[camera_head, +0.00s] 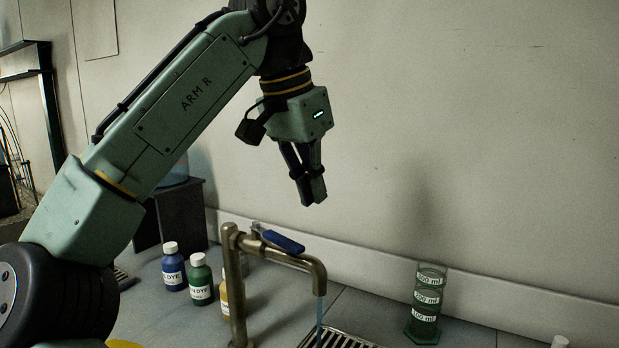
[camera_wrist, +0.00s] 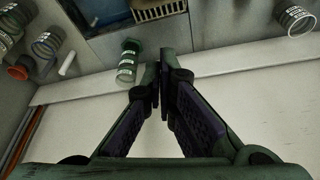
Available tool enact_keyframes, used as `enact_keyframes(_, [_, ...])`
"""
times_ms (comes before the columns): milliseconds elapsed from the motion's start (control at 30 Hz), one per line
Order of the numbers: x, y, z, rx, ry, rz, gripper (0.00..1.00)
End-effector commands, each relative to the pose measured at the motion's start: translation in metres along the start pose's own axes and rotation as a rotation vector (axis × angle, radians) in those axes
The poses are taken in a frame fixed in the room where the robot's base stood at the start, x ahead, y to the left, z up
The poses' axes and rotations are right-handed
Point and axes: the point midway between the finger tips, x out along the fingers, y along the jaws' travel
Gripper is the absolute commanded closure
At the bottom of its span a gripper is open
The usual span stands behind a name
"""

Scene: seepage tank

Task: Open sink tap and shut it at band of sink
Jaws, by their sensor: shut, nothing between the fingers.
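The tap (camera_head: 290,258) is a brass-coloured pipe with a blue lever (camera_head: 283,241) on top. A thin bluish stream (camera_head: 320,312) runs from its spout. Below it is a slatted grate (camera_head: 340,339), cut off by the bottom edge; a pale grate also shows in the wrist view (camera_wrist: 160,11). The sink's band and water level cannot be made out. My gripper (camera_head: 314,200) is shut and empty, pointing down in the air above the tap, apart from the lever. In the wrist view my gripper's fingertips (camera_wrist: 160,68) meet.
A green measuring cylinder with volume labels (camera_head: 427,302) stands right of the tap. Blue (camera_head: 173,267), green (camera_head: 201,280) and yellow (camera_head: 224,294) dye bottles stand left of it. A dark box (camera_head: 170,216) is behind. The wall backs the counter.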

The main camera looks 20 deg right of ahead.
Motion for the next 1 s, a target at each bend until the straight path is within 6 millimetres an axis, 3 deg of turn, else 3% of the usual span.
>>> enact_keyframes(233, [0.054, -0.001, 0.001, -0.001, -0.002, -0.002, 1.0])
enact_keyframes(533, [0.041, -0.001, 0.032, -0.003, 0.005, -0.004, 1.0])
enact_keyframes(1000, [0.04, 0.001, 0.037, -0.001, 0.005, -0.002, 1.0])
